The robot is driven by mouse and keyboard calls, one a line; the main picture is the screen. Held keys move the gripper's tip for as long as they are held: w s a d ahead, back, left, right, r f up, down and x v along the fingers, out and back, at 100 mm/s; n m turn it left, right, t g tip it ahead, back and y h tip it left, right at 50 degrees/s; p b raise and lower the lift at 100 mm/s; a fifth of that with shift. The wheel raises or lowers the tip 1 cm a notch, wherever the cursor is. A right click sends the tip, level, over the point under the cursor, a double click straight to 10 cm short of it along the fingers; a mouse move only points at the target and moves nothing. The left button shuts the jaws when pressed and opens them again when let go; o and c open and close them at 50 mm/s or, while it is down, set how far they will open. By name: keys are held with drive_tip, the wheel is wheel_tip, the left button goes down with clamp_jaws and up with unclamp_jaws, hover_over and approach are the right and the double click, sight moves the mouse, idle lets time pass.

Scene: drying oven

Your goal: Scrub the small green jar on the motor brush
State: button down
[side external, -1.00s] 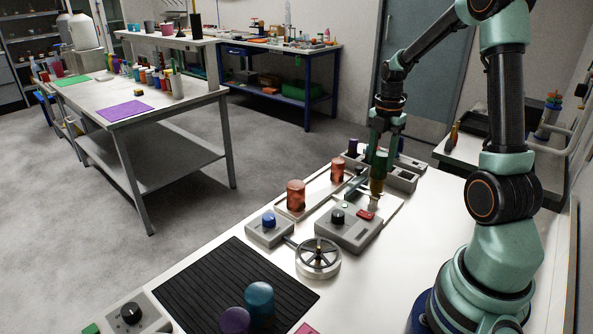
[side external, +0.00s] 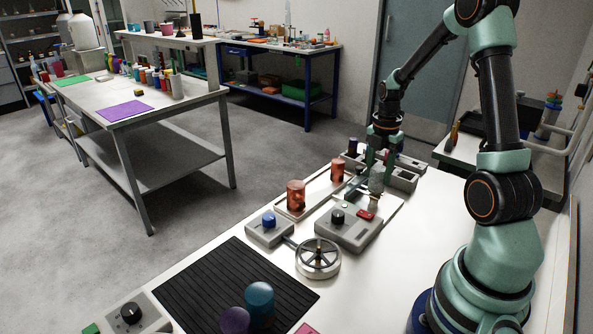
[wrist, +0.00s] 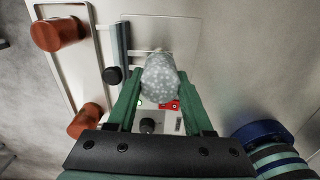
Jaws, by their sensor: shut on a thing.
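My gripper (side external: 377,163) points down over the far end of the grey motor unit and is shut on a small jar. In the wrist view the jar (wrist: 160,80) sits between my green fingers and looks pale grey-green with white specks. In the side view the jar (side external: 376,181) hangs just above a short beige piece (side external: 374,201), which may be the brush; I cannot tell if they touch. The motor unit (side external: 347,231) has a black knob, a red switch (wrist: 170,104) and a small green light (wrist: 140,102).
Two orange-brown jars (side external: 296,195) (side external: 338,170) stand on a pale tray to the left. A blue-knobbed box (side external: 269,228), a handwheel (side external: 318,258) and a black ribbed mat (side external: 235,290) lie nearer. A grey rack (side external: 403,178) stands behind.

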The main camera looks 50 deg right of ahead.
drive_tip(key=shift+f, duration=0.65)
drive_tip(key=shift+r, duration=0.1)
idle(1.0)
drive_tip(key=shift+r, duration=0.55)
idle(0.9)
drive_tip(key=shift+r, duration=3.35)
